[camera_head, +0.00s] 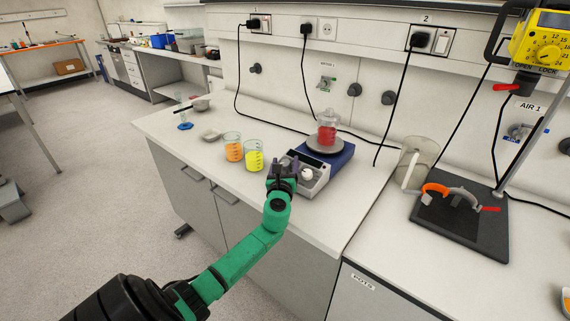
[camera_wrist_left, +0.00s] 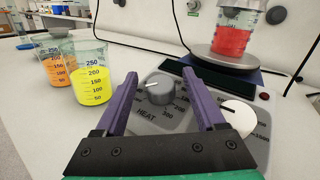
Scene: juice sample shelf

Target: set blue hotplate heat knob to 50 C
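My left gripper (camera_head: 283,168) is at the panel's left side. In the left wrist view its two purple fingers (camera_wrist_left: 165,95) are apart, with the heat knob between and just beyond them; contact cannot be told. The knob's white pointer mark faces left. My right gripper is not in view.
Two beakers, one orange (camera_head: 233,148) and one yellow (camera_head: 253,156), stand just left of the hotplate. A clear jug (camera_head: 415,161) and a black stand base (camera_head: 461,228) are to the right. The bench front by the panel is clear.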

